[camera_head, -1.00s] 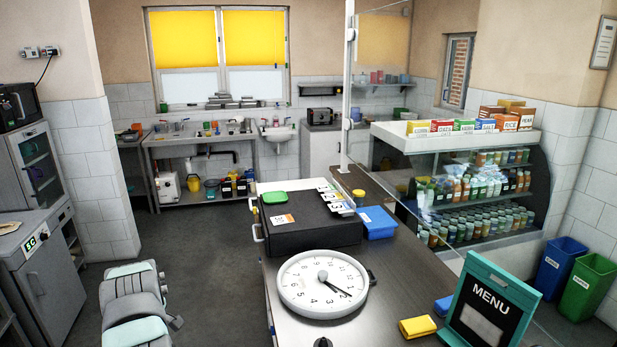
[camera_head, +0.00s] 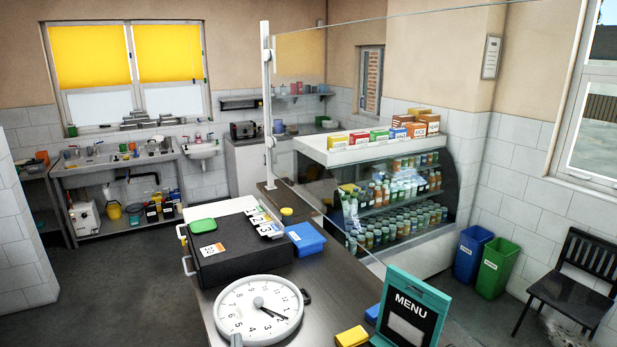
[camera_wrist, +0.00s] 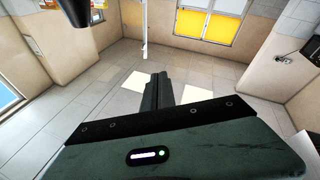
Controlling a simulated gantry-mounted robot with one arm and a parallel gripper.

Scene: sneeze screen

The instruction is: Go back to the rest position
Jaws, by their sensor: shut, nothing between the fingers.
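My gripper (camera_wrist: 158,90) shows in the wrist view with its two dark fingers together and nothing between them. It is raised in open air, with floor and walls far beyond the fingertips. My gripper and arm are not visible in the head view. The counter (camera_head: 335,285) crosses the middle of the head view. On it are a white round clock (camera_head: 258,312), a black box (camera_head: 228,256), a blue container (camera_head: 306,238), a yellow block (camera_head: 351,337) and a teal-framed menu board (camera_head: 412,310).
A clear screen on a white post (camera_head: 268,100) stands along the counter. A display fridge (camera_head: 395,200), blue bin (camera_head: 471,254), green bin (camera_head: 496,268) and black chair (camera_head: 577,285) stand to the right. A sink bench (camera_head: 118,170) is at the back left. The left floor is clear.

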